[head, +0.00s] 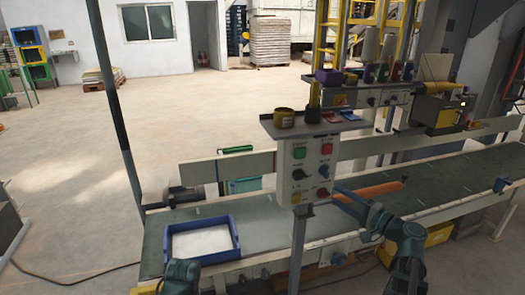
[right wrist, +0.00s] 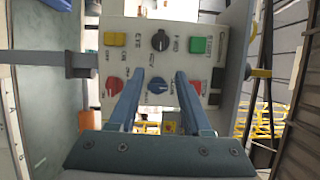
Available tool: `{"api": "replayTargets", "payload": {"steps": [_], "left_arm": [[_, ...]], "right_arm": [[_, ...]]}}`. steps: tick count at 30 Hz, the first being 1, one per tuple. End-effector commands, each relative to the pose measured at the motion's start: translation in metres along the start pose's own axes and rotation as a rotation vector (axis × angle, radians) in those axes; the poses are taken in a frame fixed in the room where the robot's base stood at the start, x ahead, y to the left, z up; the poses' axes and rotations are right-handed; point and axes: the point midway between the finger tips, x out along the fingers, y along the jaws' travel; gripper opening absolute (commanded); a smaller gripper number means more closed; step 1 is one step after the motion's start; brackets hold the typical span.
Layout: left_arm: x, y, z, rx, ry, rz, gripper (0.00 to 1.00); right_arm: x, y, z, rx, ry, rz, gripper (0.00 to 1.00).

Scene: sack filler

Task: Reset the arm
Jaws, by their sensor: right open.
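The control panel (head: 305,172) is a pale box on a post, with two columns of buttons and knobs. In the right wrist view the panel (right wrist: 178,62) appears turned, with a yellow button (right wrist: 115,39), black knob (right wrist: 160,40) and green button (right wrist: 198,45) above. My right gripper (head: 337,195) is open and empty in front of the panel's right side. Its fingertips (right wrist: 160,75) appear either side of the blue knob; contact cannot be told. Only part of my left arm shows at lower left.
A blue tray (head: 168,243) with white contents sits on the dark conveyor belt (head: 450,180). A pale side rail (head: 225,167) runs behind. An orange bar (head: 378,188) lies behind the right gripper.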

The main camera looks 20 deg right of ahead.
Motion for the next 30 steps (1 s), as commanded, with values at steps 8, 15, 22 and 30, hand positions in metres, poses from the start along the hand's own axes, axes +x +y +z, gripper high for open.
{"api": "replayTargets", "payload": {"steps": [8, 15, 22, 30], "left_arm": [[-0.011, -0.001, 0.001, 0.0, 0.0, 0.0, 0.55], [-0.029, -0.003, 0.002, 0.0, 0.0, 0.0, 0.55], [-0.045, -0.004, 0.003, 0.0, 0.0, 0.0, 0.55], [-0.062, -0.006, 0.004, 0.0, 0.0, 0.0, 0.55]], "right_arm": [[0.047, 0.026, 0.068, -0.065, -0.17, 0.161, 0.49], [0.091, 0.089, 0.205, -0.261, -0.522, 0.508, 0.49], [0.08, 0.136, 0.308, -0.515, -0.818, 0.821, 0.49], [0.04, 0.159, 0.376, -0.885, -1.07, 1.149, 0.49]]}}
